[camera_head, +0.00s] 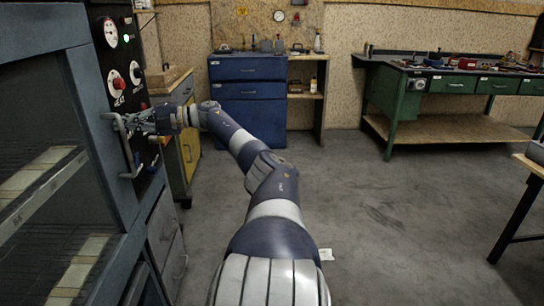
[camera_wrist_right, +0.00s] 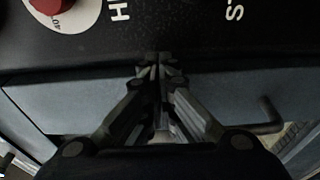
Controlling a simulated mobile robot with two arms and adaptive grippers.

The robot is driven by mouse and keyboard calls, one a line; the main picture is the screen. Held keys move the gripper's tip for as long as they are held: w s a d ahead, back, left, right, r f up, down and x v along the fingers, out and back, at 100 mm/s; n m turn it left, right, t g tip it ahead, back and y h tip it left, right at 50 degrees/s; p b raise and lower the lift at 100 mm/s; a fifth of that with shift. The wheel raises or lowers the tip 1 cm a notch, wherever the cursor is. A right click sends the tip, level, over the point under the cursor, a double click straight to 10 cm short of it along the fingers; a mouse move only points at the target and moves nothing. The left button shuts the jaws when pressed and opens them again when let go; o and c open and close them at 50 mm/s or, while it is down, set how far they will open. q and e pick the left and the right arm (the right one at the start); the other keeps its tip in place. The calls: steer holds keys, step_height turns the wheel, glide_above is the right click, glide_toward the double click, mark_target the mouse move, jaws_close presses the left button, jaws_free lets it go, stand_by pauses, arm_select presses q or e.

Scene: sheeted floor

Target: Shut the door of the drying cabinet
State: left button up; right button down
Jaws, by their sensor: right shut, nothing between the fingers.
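The drying cabinet's door (camera_head: 92,130) fills the left of the head view, a blue-grey frame around a dark pane with racks visible behind it. Its edge lies close to the black control panel (camera_head: 120,62); I cannot tell whether a small gap is left. The upright bar handle (camera_head: 127,158) is on the door's right side. My right gripper (camera_head: 128,122) is shut and empty beside the handle's upper end. In the right wrist view the closed fingertips (camera_wrist_right: 160,68) point at the door frame (camera_wrist_right: 225,90), with the handle (camera_wrist_right: 262,122) to the right. Contact is unclear.
The panel carries red knobs (camera_head: 118,85) and a gauge (camera_head: 110,32). Behind stand a yellow-doored cabinet (camera_head: 189,148), a blue drawer cabinet (camera_head: 248,105) and a green workbench (camera_head: 390,110). A table (camera_head: 530,165) is at the right edge.

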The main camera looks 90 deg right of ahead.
steer(key=shift+d+r, duration=0.1)
steer(key=shift+r, duration=0.05)
stand_by(0.3)
steer(key=v, duration=1.2)
